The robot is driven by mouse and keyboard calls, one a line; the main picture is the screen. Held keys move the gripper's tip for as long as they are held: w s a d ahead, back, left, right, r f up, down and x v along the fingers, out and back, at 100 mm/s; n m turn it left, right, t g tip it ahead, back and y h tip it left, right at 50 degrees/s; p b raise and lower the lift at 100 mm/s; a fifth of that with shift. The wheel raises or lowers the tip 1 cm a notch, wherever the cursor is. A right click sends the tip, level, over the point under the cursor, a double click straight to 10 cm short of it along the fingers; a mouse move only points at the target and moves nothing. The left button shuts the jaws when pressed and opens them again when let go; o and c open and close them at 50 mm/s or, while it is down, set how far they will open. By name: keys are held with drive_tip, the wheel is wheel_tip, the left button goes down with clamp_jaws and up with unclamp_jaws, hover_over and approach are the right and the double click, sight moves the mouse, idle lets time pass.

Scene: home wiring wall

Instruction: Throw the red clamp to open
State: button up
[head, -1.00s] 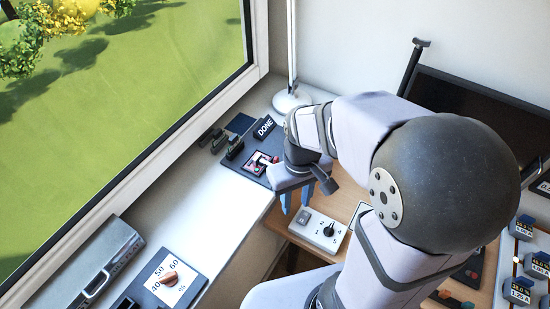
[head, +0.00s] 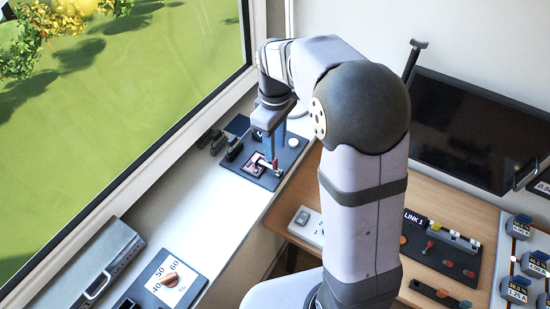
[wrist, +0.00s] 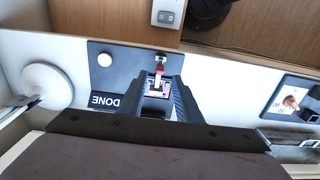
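The red clamp (head: 264,162) is a small lever with a red part and a pale metal end, mounted on a dark plate (head: 246,176) on the window sill. It also shows in the wrist view (wrist: 159,69), its pale end toward the top of the picture. My gripper (head: 269,146) points down right over the clamp. In the wrist view my gripper (wrist: 158,88) has its two dark fingers apart, one on each side of the clamp's base. I cannot tell whether the fingers touch the clamp.
On the same plate are a white round button (wrist: 104,60) and a DONE block (wrist: 105,102). Small dark blocks (head: 233,148) stand to the left. A lamp base (wrist: 47,86) is close by. A dial (head: 170,279) and a grey case (head: 90,270) sit further along the sill.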

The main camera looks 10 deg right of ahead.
drive_tip(key=shift+f+p, duration=0.8)
drive_tip(key=shift+f, duration=2.3)
clamp_jaws()
